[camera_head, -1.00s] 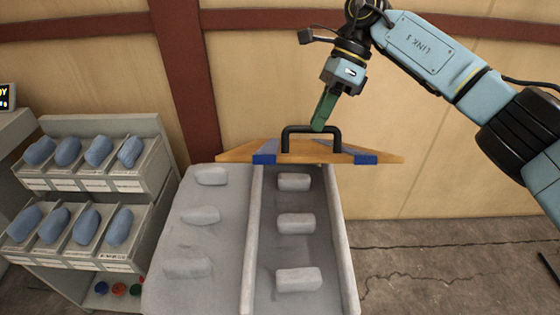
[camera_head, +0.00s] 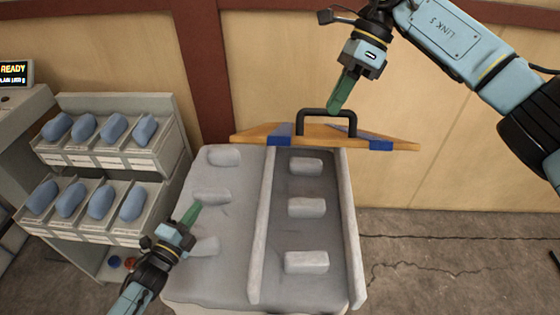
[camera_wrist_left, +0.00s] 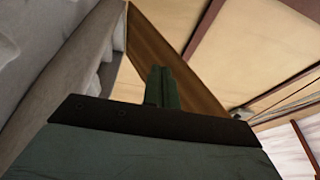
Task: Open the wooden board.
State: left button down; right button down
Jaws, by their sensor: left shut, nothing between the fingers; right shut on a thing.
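The wooden board (camera_head: 256,135) is raised at the far end of the grey case and seen nearly edge-on, with blue patches along its near edge. A black handle (camera_head: 327,112) stands up from it. My right gripper (camera_head: 338,104) has green fingers shut on the handle's top bar. My left gripper (camera_head: 192,212) is shut and empty, above the left part of the case, apart from the board. Its closed fingers also show in the left wrist view (camera_wrist_left: 162,88). The brown surface beside them there may be the board; I cannot tell.
The grey case (camera_head: 262,225) has an uncovered right compartment with several pale blocks, and more blocks lie on its left part. A rack (camera_head: 165,165) of blue pillow-like pieces stands to the left. A wall is close behind; floor is clear at the right.

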aim_at(279, 137)
jog(key=shift+w+d+f, duration=0.2)
jog(key=shift+w+f, duration=0.05)
jog(key=shift+f, duration=0.15)
pick_arm(q)
jog(key=s+d+r+m+g+h, duration=0.5)
jog(key=s+d+r+m+h, duration=0.7)
jog(key=d+r+m+h, duration=0.5)
jog(key=w+d+r+m+y, duration=0.1)
jog(key=w+d+r, duration=0.4)
jog(key=r, duration=0.3)
jog(key=shift+w+d+r, duration=0.2)
jog(key=shift+w+d, duration=0.15)
jog(key=shift+w, duration=0.35)
jog(key=w+r, duration=0.2)
jog(key=r, duration=0.1)
jog(key=shift+w+a+r, duration=0.2)
jog(key=shift+w+r, duration=0.1)
pick_arm(e)
jog(key=shift+w+a, duration=0.1)
jog(key=shift+a, duration=0.1)
pick_arm(q)
jog(key=shift+w, duration=0.3)
pick_arm(e)
jog(key=shift+f, duration=0.1)
pick_arm(q)
jog(key=shift+w, duration=0.15)
pick_arm(e)
jog(key=c, duration=1.4)
grip_release()
jog(key=shift+w, duration=0.15)
